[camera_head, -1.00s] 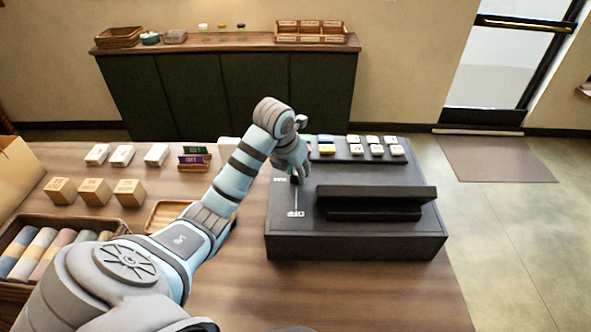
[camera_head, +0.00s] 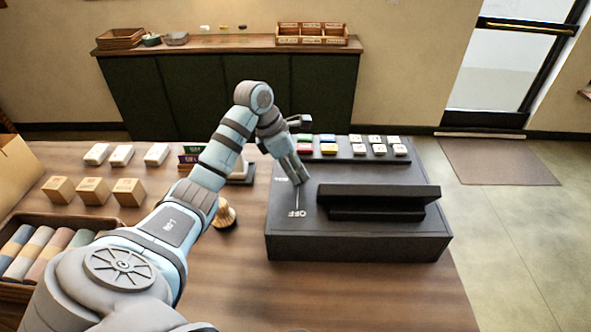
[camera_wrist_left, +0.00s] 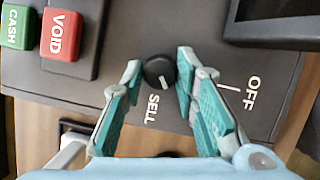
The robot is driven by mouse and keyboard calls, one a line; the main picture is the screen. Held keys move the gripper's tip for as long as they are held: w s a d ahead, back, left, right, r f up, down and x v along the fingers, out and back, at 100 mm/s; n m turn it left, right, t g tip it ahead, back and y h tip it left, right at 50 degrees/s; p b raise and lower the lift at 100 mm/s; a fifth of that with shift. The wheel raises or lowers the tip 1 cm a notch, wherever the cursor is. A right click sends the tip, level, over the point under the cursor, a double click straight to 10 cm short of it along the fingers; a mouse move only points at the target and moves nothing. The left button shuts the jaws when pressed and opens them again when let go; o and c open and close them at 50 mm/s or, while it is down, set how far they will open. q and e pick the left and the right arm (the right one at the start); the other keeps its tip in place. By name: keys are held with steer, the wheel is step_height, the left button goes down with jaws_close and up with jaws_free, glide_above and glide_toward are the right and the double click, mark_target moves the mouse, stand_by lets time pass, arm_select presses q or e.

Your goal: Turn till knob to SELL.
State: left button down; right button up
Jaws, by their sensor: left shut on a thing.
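The black till (camera_head: 350,235) stands on the counter. Its round black till knob (camera_wrist_left: 158,71) shows in the left wrist view, with a short white mark on the side facing the SELL lettering (camera_wrist_left: 153,108). The OFF lettering (camera_wrist_left: 253,93) lies to the right in that view and also shows in the head view (camera_head: 297,213). My left gripper (camera_wrist_left: 160,68) is shut on the knob, with one fingertip on each side. In the head view my left gripper (camera_head: 297,179) hides the knob. My right gripper is not in view.
Several coloured and white keys (camera_head: 328,149) line the till's back; the red VOID key (camera_wrist_left: 61,33) is near my gripper. A raised black display (camera_head: 377,195) stands right of it. A wooden-handled stamp (camera_head: 224,214), boxes (camera_head: 94,190) and a basket of rolls (camera_head: 15,217) are left.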

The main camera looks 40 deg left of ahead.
arm_select(q)
steer(key=m+g+h, duration=0.1)
steer(key=m, duration=0.3)
steer(key=shift+w+b, duration=0.1)
steer(key=shift+b, duration=0.2)
steer(key=shift+m+g, duration=0.7)
steer(key=shift+m, duration=0.8)
steer(key=shift+f, duration=0.1)
steer(key=c, duration=1.3)
jaws_free()
steer(key=shift+w, duration=0.1)
